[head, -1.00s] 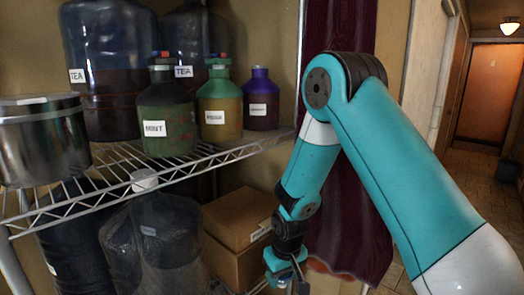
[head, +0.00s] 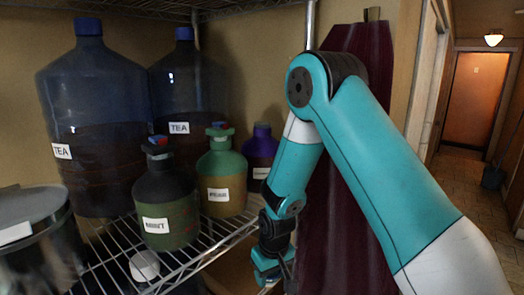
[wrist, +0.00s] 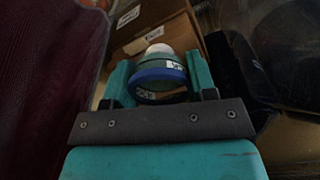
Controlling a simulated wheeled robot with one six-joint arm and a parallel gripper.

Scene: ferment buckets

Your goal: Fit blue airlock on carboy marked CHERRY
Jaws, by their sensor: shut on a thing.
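In the wrist view, my gripper (wrist: 160,92) is shut on a small round thing with a blue rim, a label and a pale top, which looks like the blue airlock (wrist: 158,74). In the head view, my gripper (head: 273,276) hangs low, right of the shelf, and its load cannot be made out. Three small carboys stand upright on the wire shelf: a dark green one (head: 167,205), a lighter green one (head: 221,175) and a purple one (head: 261,150) partly behind my arm.
Two big blue bottles labelled TEA (head: 88,120) (head: 188,90) stand behind. A metal pot (head: 35,235) is at the left. The wire shelf (head: 215,238) has its front edge near my gripper. A dark red curtain (head: 335,220) hangs behind my arm; cardboard boxes (wrist: 150,25) show in the wrist view.

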